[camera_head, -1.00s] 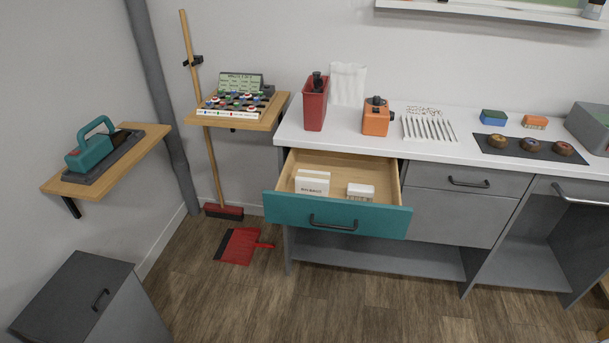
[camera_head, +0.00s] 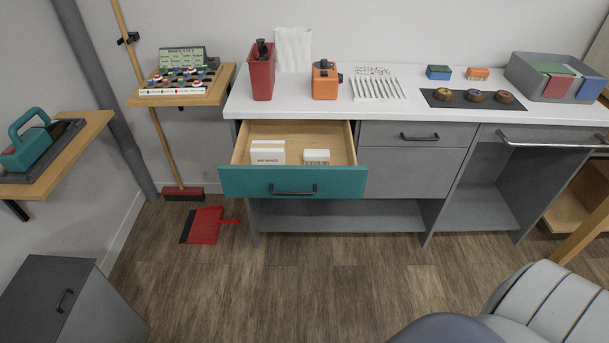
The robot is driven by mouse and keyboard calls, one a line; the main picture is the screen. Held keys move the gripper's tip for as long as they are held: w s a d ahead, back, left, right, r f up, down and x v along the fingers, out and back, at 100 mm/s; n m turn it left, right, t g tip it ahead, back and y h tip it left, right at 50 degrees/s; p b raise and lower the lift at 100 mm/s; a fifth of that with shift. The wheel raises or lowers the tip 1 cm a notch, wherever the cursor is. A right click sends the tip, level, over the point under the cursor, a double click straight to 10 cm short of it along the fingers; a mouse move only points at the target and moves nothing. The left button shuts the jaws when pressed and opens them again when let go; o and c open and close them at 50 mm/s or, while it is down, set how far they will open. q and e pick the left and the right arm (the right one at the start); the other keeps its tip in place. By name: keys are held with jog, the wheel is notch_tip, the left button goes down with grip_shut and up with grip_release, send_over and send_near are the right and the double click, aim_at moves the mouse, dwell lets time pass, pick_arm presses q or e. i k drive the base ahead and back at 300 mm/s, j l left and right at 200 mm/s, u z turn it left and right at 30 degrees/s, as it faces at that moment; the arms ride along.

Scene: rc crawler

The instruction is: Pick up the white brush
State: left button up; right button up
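A small white block-shaped item with short bristles along its lower edge, which looks like the white brush (camera_head: 317,157), lies in the open teal-fronted drawer (camera_head: 240,183). It sits right of the middle of the drawer floor. A white box with dark lettering (camera_head: 267,154) stands to its left, with a gap between them. The drawer front rises before both and its handle (camera_head: 293,190) faces me. Neither of my grippers shows in the head view.
The white counter (camera_head: 400,108) above holds a red container (camera_head: 262,75), an orange device (camera_head: 325,80) and a grey divided bin (camera_head: 530,75). A red dustpan (camera_head: 206,226) lies on the floor at left. The floor before the drawer is clear. A grey ribbed shape (camera_head: 550,300) fills the lower right.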

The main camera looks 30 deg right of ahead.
aim_at(311, 157)
jog(key=z, duration=2.3)
jog(key=u, duration=1.25)
jog(key=i, duration=0.6)
jog(key=i+j, duration=0.1)
jog(key=j, duration=0.15)
jog(key=i+j, duration=0.1)
jog(key=j, duration=0.15)
jog(key=z, duration=0.05)
